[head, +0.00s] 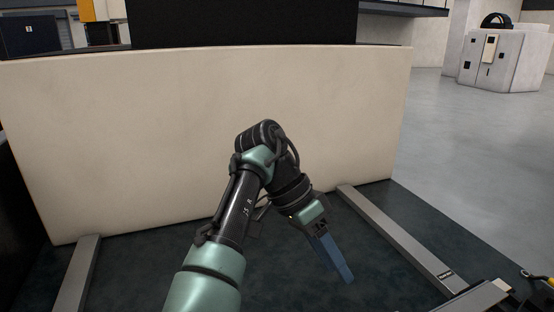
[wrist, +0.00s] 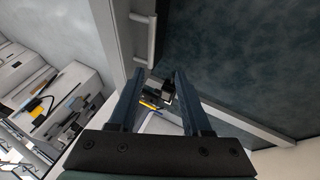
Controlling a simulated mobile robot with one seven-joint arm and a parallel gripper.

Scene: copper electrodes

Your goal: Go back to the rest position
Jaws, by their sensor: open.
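My gripper (head: 345,277) hangs at the end of my bent green-and-black arm and points down to the lower right in the head view. It is over the dark floor panel, in front of the cream board. In the wrist view its two blue fingers (wrist: 159,76) stand apart. No object is held between them. Small dark and coloured items show beyond the gap, too small to name. No copper electrode can be made out in either view.
A wide cream board (head: 120,130) stands behind the arm. A metal rail (head: 75,275) lies at the left and another rail (head: 400,240) at the right. Small equipment (head: 490,295) sits at the lower right. A pale cabinet (head: 505,60) stands farther back; grey floor between is clear.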

